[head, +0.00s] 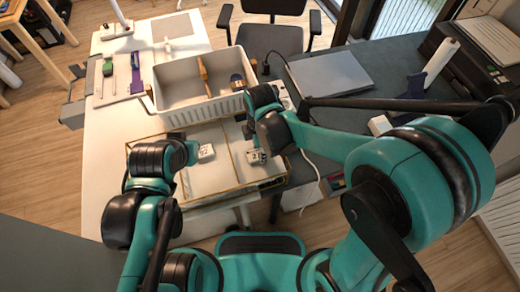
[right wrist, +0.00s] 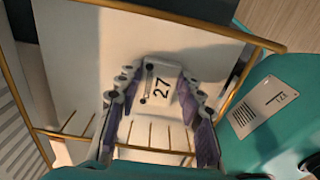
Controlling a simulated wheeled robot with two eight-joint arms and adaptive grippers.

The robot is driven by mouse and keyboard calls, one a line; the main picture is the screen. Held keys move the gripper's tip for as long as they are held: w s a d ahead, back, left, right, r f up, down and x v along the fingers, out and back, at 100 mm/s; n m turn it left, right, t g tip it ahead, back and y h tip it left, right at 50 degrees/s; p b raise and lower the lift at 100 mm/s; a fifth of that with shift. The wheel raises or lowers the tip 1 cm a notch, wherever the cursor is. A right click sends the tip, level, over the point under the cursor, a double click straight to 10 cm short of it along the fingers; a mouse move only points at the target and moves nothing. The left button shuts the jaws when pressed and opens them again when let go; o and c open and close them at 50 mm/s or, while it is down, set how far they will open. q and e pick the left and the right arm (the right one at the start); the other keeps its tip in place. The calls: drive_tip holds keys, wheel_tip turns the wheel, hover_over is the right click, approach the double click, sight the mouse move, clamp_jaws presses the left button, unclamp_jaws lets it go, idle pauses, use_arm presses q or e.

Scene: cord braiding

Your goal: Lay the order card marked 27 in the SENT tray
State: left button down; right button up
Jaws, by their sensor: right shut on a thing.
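The white card marked 27 (right wrist: 160,88) is between the purple-padded fingers of my right gripper (right wrist: 158,100), which is shut on it. In the head view my right gripper (head: 257,158) is over the right part of a pale, brass-rimmed tray (head: 215,180), with the card at its tips. A second white card (head: 206,151) with dark markings is just right of my left gripper (head: 192,154), at the tray's left part. Whether the left fingers are open or shut is not clear. No SENT label is readable.
A white slotted bin (head: 200,104) with wooden dividers stands behind the tray. A board with tools (head: 122,75) lies at the back left. A grey laptop-like slab (head: 330,75) and a black printer (head: 465,68) are on the dark desk at right.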

drive_tip(key=o, duration=0.8)
drive_tip(key=shift+r+p, duration=0.4)
wheel_tip(320, 180, up, 12)
drive_tip(key=p, duration=0.4)
drive_tip(key=s+d+r+m+t, duration=0.1)
drive_tip(key=d+m+t, duration=0.1)
drive_tip(key=d+m, duration=0.4)
drive_tip(key=s+d+r+m+t, duration=0.1)
drive_tip(key=s+d+m+t, duration=0.1)
drive_tip(key=d+m, duration=0.4)
drive_tip(key=s+d+r+m+t, duration=0.1)
drive_tip(key=s+d+m+t, duration=0.1)
drive_tip(key=d+m, duration=0.4)
drive_tip(key=shift+s+r+m+t, duration=0.1)
drive_tip(key=shift+r+m+t, duration=0.15)
drive_tip(key=shift+m, duration=0.65)
drive_tip(key=shift+r+m+t, duration=0.1)
drive_tip(key=shift+m+t, duration=0.25)
drive_tip(key=shift+m, duration=0.55)
drive_tip(key=shift+a, duration=0.1)
